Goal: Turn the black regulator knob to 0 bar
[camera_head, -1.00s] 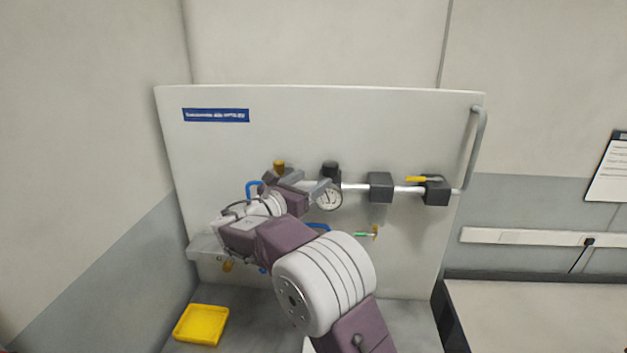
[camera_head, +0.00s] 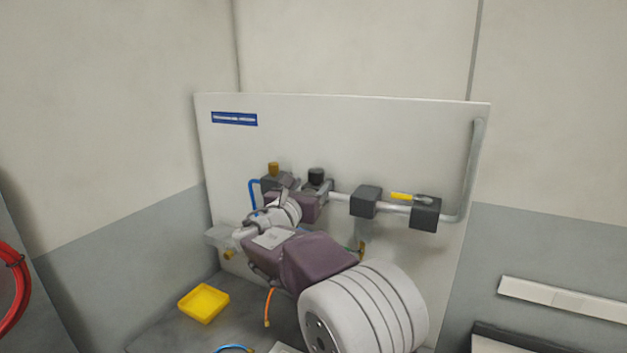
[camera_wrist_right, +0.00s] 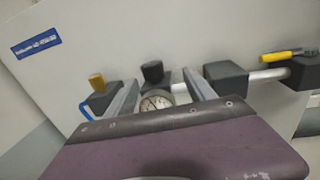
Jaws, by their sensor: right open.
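The black regulator knob (camera_head: 316,176) stands upright on the pipe of the white panel (camera_head: 400,135). It also shows in the right wrist view (camera_wrist_right: 152,71), above a round pressure gauge (camera_wrist_right: 156,100) whose reading is too small to tell. My right gripper (camera_head: 305,187) is open just in front of the knob. In the wrist view its two fingers lie to the left and right of the knob and gauge, with a gap on each side. Nothing is seen between the fingers touching them. The gauge is hidden behind my gripper in the head view. My left gripper is out of view.
To the right are a dark block (camera_head: 366,201) and a yellow-handled valve (camera_head: 424,211) on the pipe. A yellow tray (camera_head: 203,303) lies on the bench. A red hose (camera_head: 14,285) hangs at far left.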

